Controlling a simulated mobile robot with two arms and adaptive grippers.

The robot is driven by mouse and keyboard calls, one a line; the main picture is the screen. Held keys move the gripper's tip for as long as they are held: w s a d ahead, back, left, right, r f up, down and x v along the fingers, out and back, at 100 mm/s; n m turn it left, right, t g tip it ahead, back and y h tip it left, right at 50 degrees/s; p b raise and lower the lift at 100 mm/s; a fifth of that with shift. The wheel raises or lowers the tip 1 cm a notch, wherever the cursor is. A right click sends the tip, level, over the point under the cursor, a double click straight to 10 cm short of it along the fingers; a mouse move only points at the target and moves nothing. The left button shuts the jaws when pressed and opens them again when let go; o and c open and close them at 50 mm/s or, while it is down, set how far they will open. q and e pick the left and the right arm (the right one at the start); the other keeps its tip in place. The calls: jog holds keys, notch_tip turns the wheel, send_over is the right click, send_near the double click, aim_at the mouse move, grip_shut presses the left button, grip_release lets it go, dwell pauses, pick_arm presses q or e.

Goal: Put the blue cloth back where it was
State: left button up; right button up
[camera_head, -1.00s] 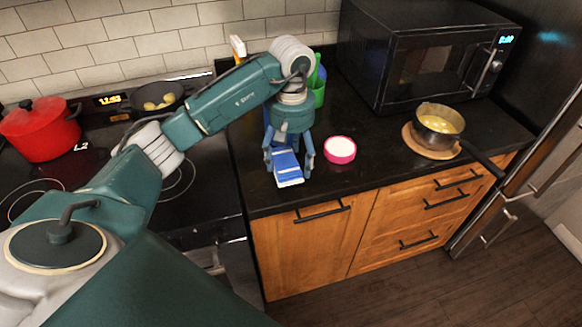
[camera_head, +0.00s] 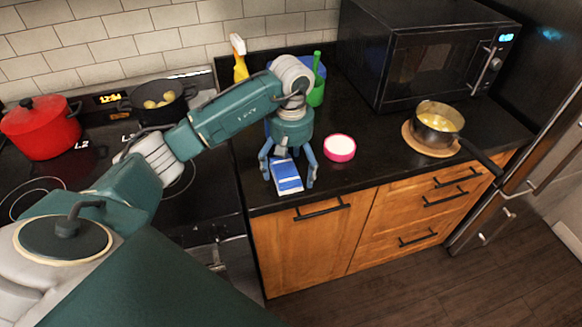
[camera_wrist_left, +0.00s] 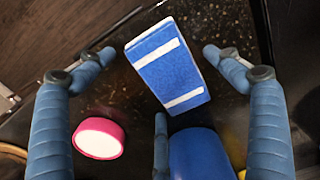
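The blue cloth (camera_head: 287,180), a folded blue block with white stripes, lies on the black counter near its front edge, left of the pink-rimmed white round container. It also shows in the left wrist view (camera_wrist_left: 165,68). My left gripper (camera_head: 288,177) is over it with its fingers spread. In the left wrist view the fingertips (camera_wrist_left: 158,54) stand on both sides of the cloth, with gaps to it. The third finger ends below the cloth's lower edge; whether it touches cannot be told. My right gripper is not in view.
The pink-rimmed container (camera_head: 340,148) stands close to the right of the gripper. A green container (camera_head: 316,92) and yellow spray bottle (camera_head: 240,66) are behind my arm. A pot (camera_head: 437,124) and microwave (camera_head: 425,50) are at right. A red pot (camera_head: 42,130) and dark pan (camera_head: 160,105) are on the stove.

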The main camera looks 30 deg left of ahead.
aim_at(291, 169)
pick_arm(q)
jog(key=shift+r, duration=0.45)
notch_tip(291, 169, up, 7)
jog(key=shift+w+f+b, duration=0.1)
jog(key=shift+b, duration=1.05)
jog(key=shift+r, duration=2.3)
